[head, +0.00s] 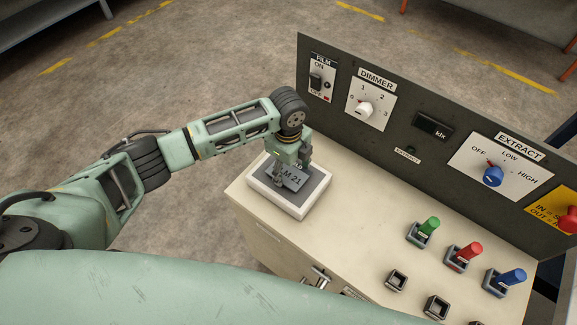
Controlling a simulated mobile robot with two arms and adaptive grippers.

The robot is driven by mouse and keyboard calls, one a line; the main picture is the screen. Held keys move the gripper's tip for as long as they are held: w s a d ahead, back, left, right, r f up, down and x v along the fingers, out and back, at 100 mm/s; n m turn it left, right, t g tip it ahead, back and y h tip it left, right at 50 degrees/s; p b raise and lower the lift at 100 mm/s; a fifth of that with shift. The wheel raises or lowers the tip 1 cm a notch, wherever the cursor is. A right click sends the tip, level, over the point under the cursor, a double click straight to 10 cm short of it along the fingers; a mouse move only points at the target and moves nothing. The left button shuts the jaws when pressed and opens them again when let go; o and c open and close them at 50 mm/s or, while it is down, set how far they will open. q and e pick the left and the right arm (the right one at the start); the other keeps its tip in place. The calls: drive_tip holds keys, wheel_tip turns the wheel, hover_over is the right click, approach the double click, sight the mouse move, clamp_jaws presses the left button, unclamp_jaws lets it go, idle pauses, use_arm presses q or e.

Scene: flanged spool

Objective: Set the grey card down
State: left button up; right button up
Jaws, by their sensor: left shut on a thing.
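The grey card (296,180) shows dark lettering that ends in "LM 21"; its left part is hidden by my gripper. My left gripper (281,177) points down and is shut on the card. The card is over the dark inside of a white-rimmed tray (273,203) at the left end of the cream cabinet top. I cannot tell whether the card touches the tray's floor or is just above it. My right gripper is not in view.
A dark upright panel (400,144) with switches and knobs stands behind the tray. Green (429,227), red (469,251) and blue (512,277) handles stand in holders at the right. Empty square sockets (396,280) are in front. The cabinet top (345,225) right of the tray is clear.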

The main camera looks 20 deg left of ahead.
sight(289, 171)
use_arm(q)
drive_tip(key=shift+f, duration=0.15)
drive_tip(key=o, duration=0.9)
drive_tip(key=shift+o, duration=1.3)
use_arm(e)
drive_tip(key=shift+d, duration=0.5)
use_arm(q)
drive_tip(key=shift+r, duration=0.2)
wheel_tip(289, 171, up, 12)
drive_tip(key=b, duration=0.2)
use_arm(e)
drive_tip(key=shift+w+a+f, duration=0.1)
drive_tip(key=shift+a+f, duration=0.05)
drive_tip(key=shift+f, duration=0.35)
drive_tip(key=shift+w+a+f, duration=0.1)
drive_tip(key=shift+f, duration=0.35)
use_arm(q)
drive_tip(key=shift+d+f, duration=0.1)
